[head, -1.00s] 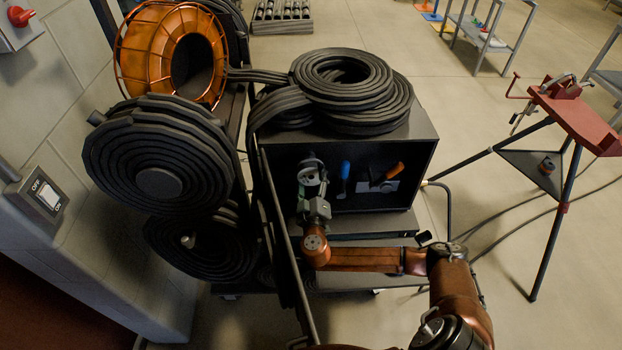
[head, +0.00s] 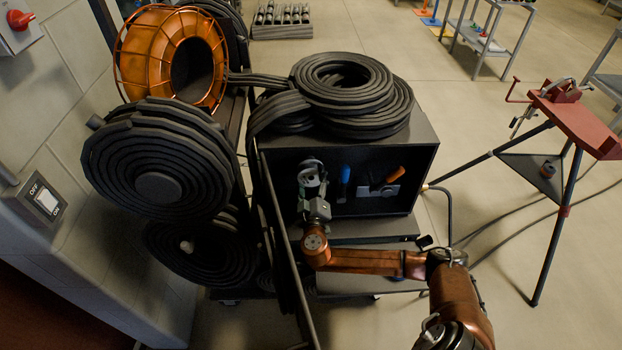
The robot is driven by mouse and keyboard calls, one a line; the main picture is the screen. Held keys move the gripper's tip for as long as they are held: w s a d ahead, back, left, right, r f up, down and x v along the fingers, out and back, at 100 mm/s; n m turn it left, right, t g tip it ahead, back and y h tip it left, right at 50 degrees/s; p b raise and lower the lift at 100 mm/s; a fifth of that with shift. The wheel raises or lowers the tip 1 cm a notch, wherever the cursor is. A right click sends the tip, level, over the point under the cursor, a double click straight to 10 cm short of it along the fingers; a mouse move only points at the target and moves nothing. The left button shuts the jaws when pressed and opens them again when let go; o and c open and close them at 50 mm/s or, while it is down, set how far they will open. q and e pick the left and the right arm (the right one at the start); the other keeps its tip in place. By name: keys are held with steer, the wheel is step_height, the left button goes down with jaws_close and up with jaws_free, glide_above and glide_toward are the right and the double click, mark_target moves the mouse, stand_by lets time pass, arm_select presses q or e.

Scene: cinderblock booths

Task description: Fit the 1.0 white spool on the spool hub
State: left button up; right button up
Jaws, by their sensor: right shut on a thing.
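My right gripper (head: 313,190) is at the left part of the open front of a black cabinet (head: 427,152). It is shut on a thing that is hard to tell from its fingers. A small pale, rounded shape shows at the gripper's tip against the dark interior; I cannot tell whether it is the white spool or part of the gripper. I cannot make out the spool hub; the dark interior and my gripper may hide it. My left gripper is not in view.
Inside the cabinet, right of my gripper, are a blue handle (head: 345,174) and an orange-handled part (head: 395,174). Coiled black hose (head: 345,85) lies on top. Hose reels (head: 155,150) and an orange reel (head: 140,60) stand left. A red vise stand (head: 580,120) stands right.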

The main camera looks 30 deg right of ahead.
steer(key=shift+w+d, duration=0.1)
steer(key=shift+w, duration=0.05)
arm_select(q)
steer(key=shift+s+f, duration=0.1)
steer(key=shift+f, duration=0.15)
arm_select(e)
steer(key=shift+w+d, duration=0.35)
steer(key=shift+w, duration=0.2)
steer(key=shift+r, duration=0.1)
steer(key=o, duration=1.6)
steer(key=shift+o, duration=0.2)
arm_select(q)
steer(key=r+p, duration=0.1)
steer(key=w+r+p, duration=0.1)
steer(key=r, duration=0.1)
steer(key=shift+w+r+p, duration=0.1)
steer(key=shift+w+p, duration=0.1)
steer(key=shift+p, duration=0.2)
arm_select(e)
steer(key=v, duration=1)
